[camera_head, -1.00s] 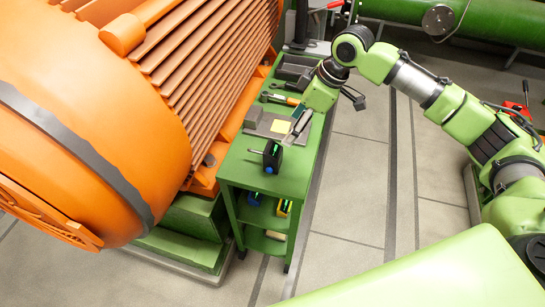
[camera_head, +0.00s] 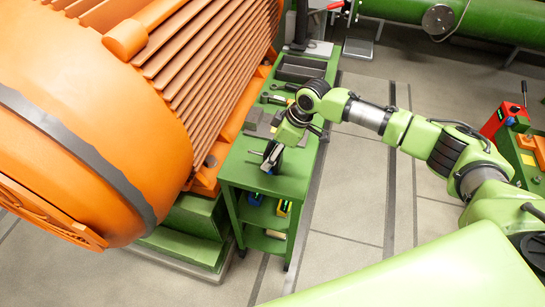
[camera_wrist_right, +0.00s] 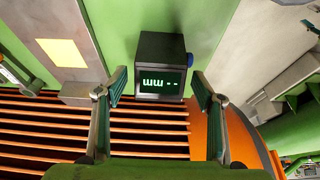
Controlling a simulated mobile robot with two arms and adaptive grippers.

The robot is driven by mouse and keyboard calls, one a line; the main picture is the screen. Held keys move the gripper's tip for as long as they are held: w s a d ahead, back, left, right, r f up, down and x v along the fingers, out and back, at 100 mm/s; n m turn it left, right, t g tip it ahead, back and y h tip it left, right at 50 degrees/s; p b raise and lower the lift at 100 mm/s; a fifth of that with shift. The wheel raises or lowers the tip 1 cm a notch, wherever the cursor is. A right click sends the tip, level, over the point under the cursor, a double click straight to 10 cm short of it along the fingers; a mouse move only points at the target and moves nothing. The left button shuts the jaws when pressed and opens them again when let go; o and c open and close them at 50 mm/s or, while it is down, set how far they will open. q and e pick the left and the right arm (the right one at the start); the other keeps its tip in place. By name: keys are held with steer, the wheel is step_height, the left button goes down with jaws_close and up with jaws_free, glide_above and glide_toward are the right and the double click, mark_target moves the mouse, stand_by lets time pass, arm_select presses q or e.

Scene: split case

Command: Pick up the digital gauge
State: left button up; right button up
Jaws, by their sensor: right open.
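The digital gauge (camera_wrist_right: 162,48) is a small dark box with a blue knob on one side. Its lit green display reads upside down in the right wrist view. In the head view the gauge (camera_head: 272,156) stands near the front end of the green bench top (camera_head: 262,181), partly hidden by my gripper. My right gripper (camera_wrist_right: 160,82) is open, with one finger to each side of the gauge in the wrist view. In the head view my right gripper (camera_head: 281,147) is just above and at the gauge. I cannot tell whether the fingers touch it. My left gripper is not in view.
A large orange ribbed machine (camera_head: 90,110) stands close along the bench's left side. A grey plate with a yellow square (camera_wrist_right: 62,53) lies beside the gauge. Tools and trays (camera_head: 300,70) fill the bench's far end. The floor (camera_head: 350,205) to the right is clear.

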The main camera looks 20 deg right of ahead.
steer(key=c, duration=1.4)
